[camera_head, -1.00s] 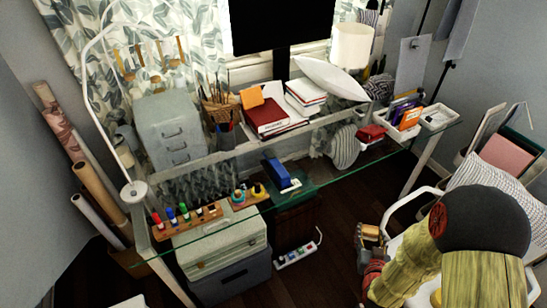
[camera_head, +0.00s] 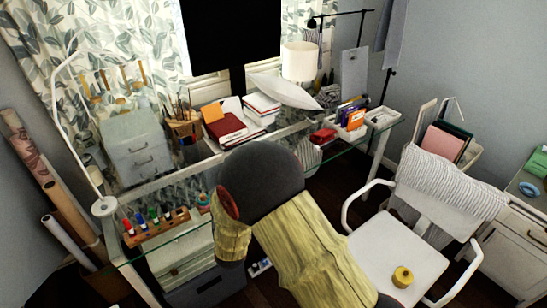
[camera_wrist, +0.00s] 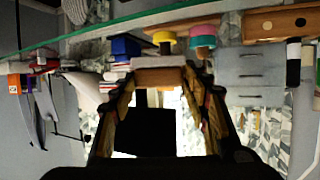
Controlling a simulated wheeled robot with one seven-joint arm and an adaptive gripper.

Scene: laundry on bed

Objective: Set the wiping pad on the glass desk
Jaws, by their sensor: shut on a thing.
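The glass desk (camera_head: 118,252) stands along the window wall in the head view. Its green glass edge (camera_wrist: 130,22) crosses the top of the upside-down wrist view, close to the pad but apart from it in the picture. In the head view my arm hides the gripper, the pad and the front middle of the desk.
A marker rack (camera_head: 160,233) is at the desk's front left. A blue item (camera_wrist: 126,46) shows in the wrist view. A white chair (camera_head: 385,250) stands at right.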

